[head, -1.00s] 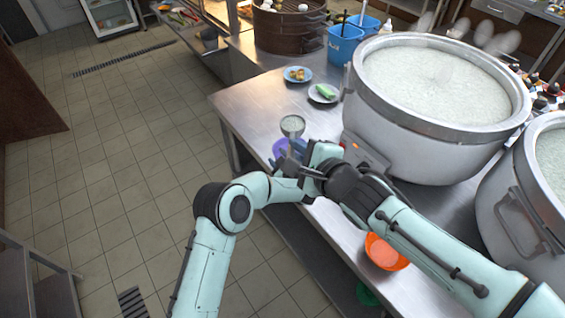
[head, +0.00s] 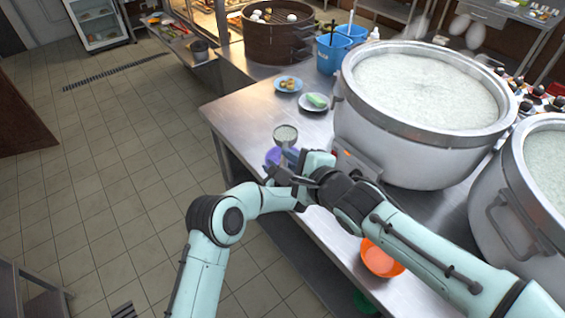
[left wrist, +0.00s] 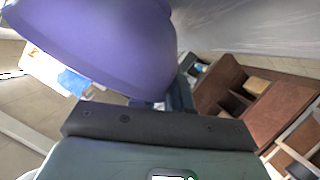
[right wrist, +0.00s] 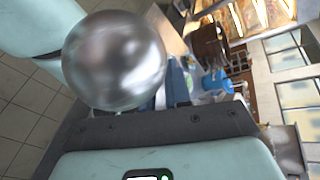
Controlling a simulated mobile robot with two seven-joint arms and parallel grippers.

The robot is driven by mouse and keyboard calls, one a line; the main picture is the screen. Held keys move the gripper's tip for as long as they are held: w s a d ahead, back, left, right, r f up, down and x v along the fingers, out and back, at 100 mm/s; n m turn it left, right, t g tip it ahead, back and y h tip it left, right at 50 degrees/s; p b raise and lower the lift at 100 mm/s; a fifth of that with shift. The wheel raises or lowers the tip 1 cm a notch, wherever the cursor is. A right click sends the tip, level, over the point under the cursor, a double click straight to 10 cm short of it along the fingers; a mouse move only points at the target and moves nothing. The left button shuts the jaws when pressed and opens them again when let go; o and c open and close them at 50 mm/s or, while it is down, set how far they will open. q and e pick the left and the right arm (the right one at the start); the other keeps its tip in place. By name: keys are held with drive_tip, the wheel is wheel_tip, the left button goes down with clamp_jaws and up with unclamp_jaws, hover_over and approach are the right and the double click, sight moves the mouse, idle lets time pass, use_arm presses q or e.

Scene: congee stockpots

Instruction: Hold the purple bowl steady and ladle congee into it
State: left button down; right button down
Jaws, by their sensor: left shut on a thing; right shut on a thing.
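The purple bowl (head: 273,156) is at the near edge of the steel counter, partly hidden behind my arms. My left gripper (head: 277,172) is shut on it, and the bowl fills the upper left of the left wrist view (left wrist: 115,45). A metal ladle (head: 286,141) holds whitish congee in its cup, which shows just above and beyond the bowl. My right gripper (head: 297,160) is shut on the ladle; its shiny round cup shows in the right wrist view (right wrist: 114,60). The gap between cup and bowl is unclear. A large stockpot (head: 395,150) full of congee stands to the right.
A second congee stockpot (head: 490,215) stands at the right edge. An orange bowl (head: 382,260) is at the counter's front. Two small plates of food (head: 288,85) (head: 316,103), blue containers (head: 332,54) and a brown steamer (head: 272,38) are behind. Open floor lies left.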

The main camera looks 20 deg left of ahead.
drive_tip(key=w+d+f, duration=0.3)
drive_tip(key=w, duration=0.3)
drive_tip(key=shift+w+f, duration=0.25)
drive_tip(key=shift+f, duration=3.2)
drive_tip(key=w+a+r+n+g+h, duration=0.1)
drive_tip(key=n+h, duration=0.2)
drive_tip(key=n, duration=0.3)
drive_tip(key=a+r+n+g+h, duration=0.1)
drive_tip(key=n+g+h, duration=0.1)
drive_tip(key=n, duration=0.4)
drive_tip(key=w+a+r+n+g+h, duration=0.1)
drive_tip(key=n+h, duration=0.2)
drive_tip(key=n, duration=0.3)
drive_tip(key=shift+w+a+r+g+h, duration=0.1)
drive_tip(key=shift+w+a+g+h, duration=0.2)
drive_tip(key=shift+h, duration=0.1)
